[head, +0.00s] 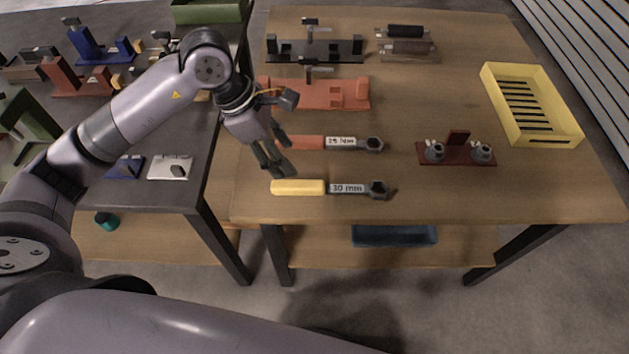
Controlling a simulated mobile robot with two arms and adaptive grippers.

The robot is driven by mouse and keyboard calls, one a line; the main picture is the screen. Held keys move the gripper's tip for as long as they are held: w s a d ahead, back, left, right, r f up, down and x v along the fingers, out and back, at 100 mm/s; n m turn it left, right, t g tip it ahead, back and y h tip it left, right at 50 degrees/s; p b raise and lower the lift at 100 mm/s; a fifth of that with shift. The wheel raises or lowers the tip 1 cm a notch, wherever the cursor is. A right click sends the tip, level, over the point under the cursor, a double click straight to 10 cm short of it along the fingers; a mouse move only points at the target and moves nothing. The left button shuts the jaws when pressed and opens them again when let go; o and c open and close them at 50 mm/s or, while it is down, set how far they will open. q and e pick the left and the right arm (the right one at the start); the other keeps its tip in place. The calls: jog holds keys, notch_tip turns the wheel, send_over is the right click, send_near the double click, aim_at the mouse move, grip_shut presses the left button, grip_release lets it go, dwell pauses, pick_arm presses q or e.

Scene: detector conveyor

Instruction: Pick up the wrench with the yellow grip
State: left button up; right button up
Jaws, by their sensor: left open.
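The wrench with the yellow grip (300,187) lies flat near the front edge of the wooden table, its dark head pointing right and "30 mm" on its shaft. A second wrench with a red grip (310,143) lies just behind it, roughly parallel. My left gripper (278,160) is open and empty, pointing down just above and behind the left end of the yellow grip, in front of the red grip's left end. I cannot tell its exact height. My right gripper is not in view.
Red (330,93) and black (315,52) fixtures stand behind the wrenches. A dark red holder (457,150) is to the right, with a yellow crate (492,75) beyond it. A dark table (195,130) with parts adjoins on the left. The right front tabletop is clear.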

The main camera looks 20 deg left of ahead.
pick_arm(q)
send_near(312, 184)
jog(key=shift+s+d+f+p, duration=0.15)
jog(key=shift+f+p, duration=0.1)
jog(key=shift+f, duration=0.35)
jog(key=shift+s+d+f+p, duration=0.1)
jog(key=shift+s+f+p, duration=0.1)
jog(key=shift+f, duration=0.4)
jog(key=shift+x, duration=1)
jog(key=shift+w+d+f+p, duration=0.2)
jog(key=shift+w+f+p, duration=0.05)
jog(key=shift+p, duration=0.1)
jog(key=x, duration=0.2)
jog(key=p+x, duration=0.1)
jog(key=shift+w+d+f, duration=0.25)
jog(key=shift+w, duration=0.05)
jog(key=shift+f, duration=0.35)
grip_shut()
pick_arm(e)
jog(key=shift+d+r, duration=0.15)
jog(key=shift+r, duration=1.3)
pick_arm(q)
jog(key=shift+r, duration=0.1)
